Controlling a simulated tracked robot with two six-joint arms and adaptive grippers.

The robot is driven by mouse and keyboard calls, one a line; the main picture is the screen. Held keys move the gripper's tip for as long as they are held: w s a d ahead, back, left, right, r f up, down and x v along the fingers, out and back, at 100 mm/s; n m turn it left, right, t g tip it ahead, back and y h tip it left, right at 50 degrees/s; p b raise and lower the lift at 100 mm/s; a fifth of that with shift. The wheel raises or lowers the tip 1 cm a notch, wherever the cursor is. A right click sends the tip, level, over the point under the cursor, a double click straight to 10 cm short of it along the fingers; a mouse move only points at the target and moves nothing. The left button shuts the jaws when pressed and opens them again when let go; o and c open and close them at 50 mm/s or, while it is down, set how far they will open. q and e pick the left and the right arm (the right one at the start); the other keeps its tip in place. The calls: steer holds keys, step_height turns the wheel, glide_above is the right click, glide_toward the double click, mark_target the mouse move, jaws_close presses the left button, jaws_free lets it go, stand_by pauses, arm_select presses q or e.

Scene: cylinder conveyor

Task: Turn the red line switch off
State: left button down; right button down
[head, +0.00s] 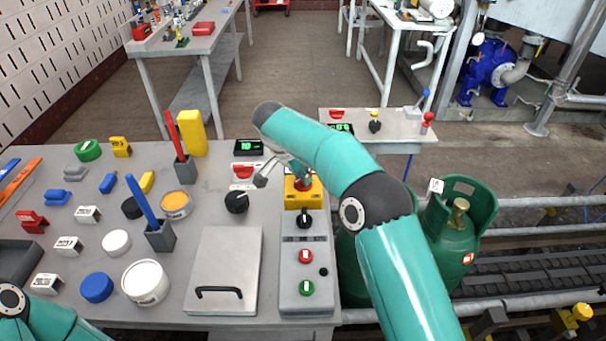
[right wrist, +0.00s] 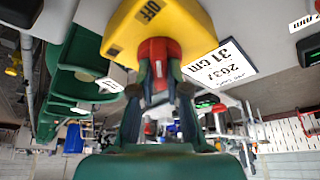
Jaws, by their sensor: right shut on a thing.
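The line switch is a yellow box (head: 311,193) with a red knob, at the far end of the grey control panel in the head view. In the right wrist view the yellow box (right wrist: 180,22) carries the word OFF, and its red knob (right wrist: 159,52) points towards my gripper. My right gripper (right wrist: 158,78) has its two fingers closed on either side of the red knob. In the head view my right gripper (head: 301,179) reaches the knob from above and partly hides it. Of my left arm only a part shows at the bottom left; its gripper is out of view.
The grey control panel (head: 289,262) has a black dial (head: 304,219), a red button (head: 306,256) and a green button (head: 307,288). A lidded grey box (head: 225,265) stands to its left. Green gas cylinders (head: 447,245) stand on the conveyor (head: 545,262) at right.

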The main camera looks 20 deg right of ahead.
steer(key=shift+a, duration=0.1)
steer(key=c, duration=1.2)
jaws_free()
steer(key=shift+o, duration=0.2)
steer(key=v, duration=1.1)
steer(key=shift+r, duration=0.4)
steer(key=shift+a, duration=0.15)
